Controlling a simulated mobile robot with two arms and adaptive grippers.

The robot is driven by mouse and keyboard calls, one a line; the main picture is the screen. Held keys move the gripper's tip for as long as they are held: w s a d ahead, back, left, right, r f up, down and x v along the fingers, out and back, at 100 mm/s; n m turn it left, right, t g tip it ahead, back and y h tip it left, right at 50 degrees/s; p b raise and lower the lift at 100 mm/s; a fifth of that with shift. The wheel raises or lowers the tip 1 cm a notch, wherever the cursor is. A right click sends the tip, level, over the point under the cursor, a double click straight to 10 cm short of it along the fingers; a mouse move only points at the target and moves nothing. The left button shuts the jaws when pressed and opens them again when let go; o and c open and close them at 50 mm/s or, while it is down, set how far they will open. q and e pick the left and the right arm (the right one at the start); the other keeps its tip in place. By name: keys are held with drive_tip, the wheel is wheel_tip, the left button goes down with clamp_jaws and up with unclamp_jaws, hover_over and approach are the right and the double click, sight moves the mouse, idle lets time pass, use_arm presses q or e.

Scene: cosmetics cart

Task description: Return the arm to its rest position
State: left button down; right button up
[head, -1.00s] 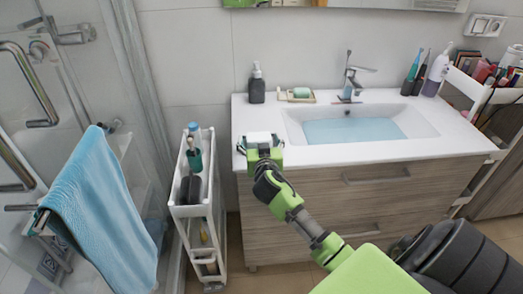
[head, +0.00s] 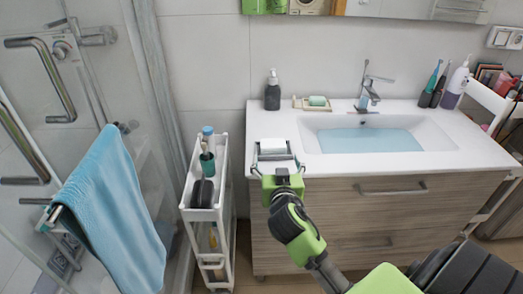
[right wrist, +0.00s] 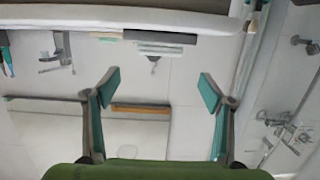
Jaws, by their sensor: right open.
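My right gripper (head: 276,160) is open at the front left edge of the white washbasin counter (head: 460,165). Its fingers are spread wide, and the right wrist view shows the gap between the fingertips (right wrist: 160,84) empty. A small white block-like item (head: 274,146) lies on the counter just beyond the gripper, near the fingertips; I cannot tell whether they touch it. My left gripper is not in view.
A narrow white cart (head: 204,215) with bottles stands left of the vanity. A blue towel (head: 110,205) hangs further left. A dark soap dispenser (head: 272,92), green soap (head: 317,101) and a faucet (head: 370,92) stand at the back of the counter.

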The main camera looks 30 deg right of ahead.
drive_tip(key=s+a+f+n+g+y, duration=0.4)
drive_tip(key=s+a+f, duration=0.4)
drive_tip(key=s+f, duration=0.4)
drive_tip(key=s+a+f+n+g+y, duration=0.25)
drive_tip(key=s+a, duration=0.25)
drive_tip(key=s, duration=0.3)
drive_tip(key=s+a+f+n+g+y, duration=0.25)
drive_tip(key=s+a, duration=0.25)
drive_tip(key=s, duration=0.3)
wheel_tip(320, 180, down, 26)
drive_tip(key=s+g, duration=0.2)
drive_tip(key=s+d+f+g+h, duration=0.1)
drive_tip(key=s+d+f, duration=0.1)
drive_tip(key=s+f, duration=1.4)
drive_tip(key=shift+d+f, duration=0.15)
drive_tip(key=shift+d, duration=0.05)
drive_tip(key=shift+s, duration=0.1)
